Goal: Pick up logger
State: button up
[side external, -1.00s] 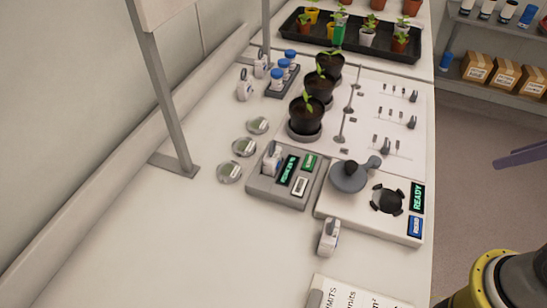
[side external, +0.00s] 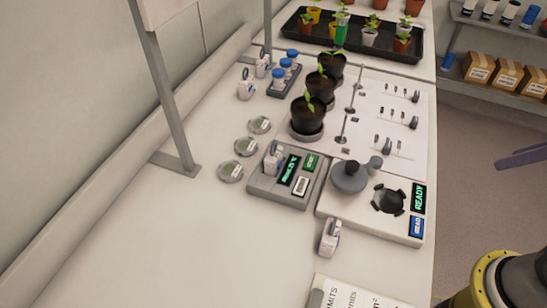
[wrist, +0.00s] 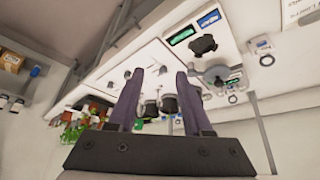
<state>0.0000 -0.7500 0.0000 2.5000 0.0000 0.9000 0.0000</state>
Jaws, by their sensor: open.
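Several small white loggers with a loop on top are on the bench. One logger (side external: 329,238) stands alone at the front, beside the white reader unit; in the wrist view a white logger (wrist: 265,52) shows at upper right. Another logger (side external: 272,160) sits in the grey dock (side external: 262,192) with a green display. Two more loggers (side external: 246,87) are at the back left, near blue-capped bottles.
The reader unit (side external: 370,226) has a READY display and a grey round part with a knob. Dark plant pots (side external: 307,116), round dishes (side external: 245,147) and a board with small tools (side external: 385,115) lie behind. A printed card (side external: 350,294) is at the front. The front left bench is clear.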

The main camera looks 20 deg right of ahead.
jog(key=shift+o, duration=0.2)
jog(key=o, duration=0.8)
jog(key=shift+c, duration=0.2)
